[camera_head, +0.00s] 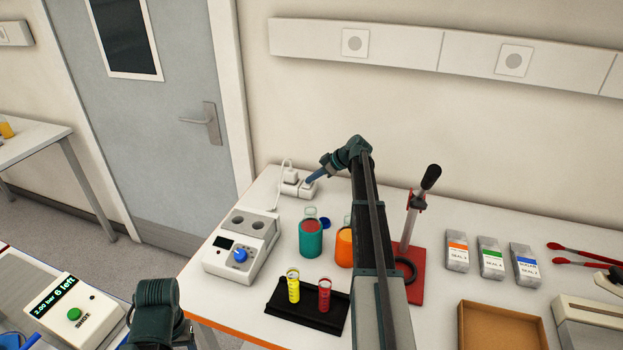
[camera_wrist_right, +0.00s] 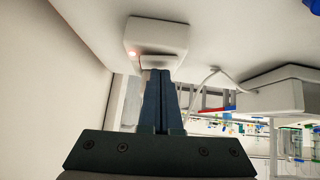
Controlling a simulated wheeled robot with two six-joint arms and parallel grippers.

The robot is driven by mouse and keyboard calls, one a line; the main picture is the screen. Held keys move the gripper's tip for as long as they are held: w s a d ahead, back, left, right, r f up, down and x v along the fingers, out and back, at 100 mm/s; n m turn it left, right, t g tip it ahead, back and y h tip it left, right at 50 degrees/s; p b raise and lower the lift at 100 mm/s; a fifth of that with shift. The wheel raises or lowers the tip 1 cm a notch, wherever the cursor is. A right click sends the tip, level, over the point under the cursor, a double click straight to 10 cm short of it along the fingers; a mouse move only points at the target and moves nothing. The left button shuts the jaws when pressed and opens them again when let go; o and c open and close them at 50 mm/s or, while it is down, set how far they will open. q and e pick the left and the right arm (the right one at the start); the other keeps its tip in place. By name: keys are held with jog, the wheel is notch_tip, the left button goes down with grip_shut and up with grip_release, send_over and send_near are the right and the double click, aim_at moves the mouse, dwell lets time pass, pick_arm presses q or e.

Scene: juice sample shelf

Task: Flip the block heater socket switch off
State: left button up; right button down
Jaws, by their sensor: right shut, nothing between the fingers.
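The white socket (camera_head: 292,189) lies on the table near the wall, with a white plug (camera_head: 288,173) and cable at its left end. My right gripper (camera_head: 308,181) is shut and empty, its blue fingertips at the socket's right part. In the right wrist view the closed fingertips (camera_wrist_right: 159,72) are at the socket (camera_wrist_right: 158,33), in front of its switch (camera_wrist_right: 158,61), which they partly hide. Contact is unclear. A small red light glows at the switch's left. The block heater (camera_head: 262,230) is white with two wells and a blue knob. My left gripper's fingers are not visible.
A teal beaker (camera_head: 311,238) and an orange one (camera_head: 344,247) stand close to my right arm. A black rack (camera_head: 275,307) holds yellow and red tubes. A red-based press (camera_head: 415,285) is right of the arm. The wall is close behind the socket.

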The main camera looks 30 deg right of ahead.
jog(key=p+v, duration=0.9)
jog(key=v, duration=0.4)
jog(key=shift+s+r, duration=0.15)
jog(key=shift+d, duration=0.1)
jog(key=shift+w+a+r+t+p, duration=0.15)
jog(key=shift+w+a+r+p, duration=0.25)
jog(key=shift+w, duration=0.15)
jog(key=shift+w+a+r+t+p, duration=0.15)
jog(key=shift+w+a+r+p, duration=0.2)
jog(key=shift+w, duration=0.25)
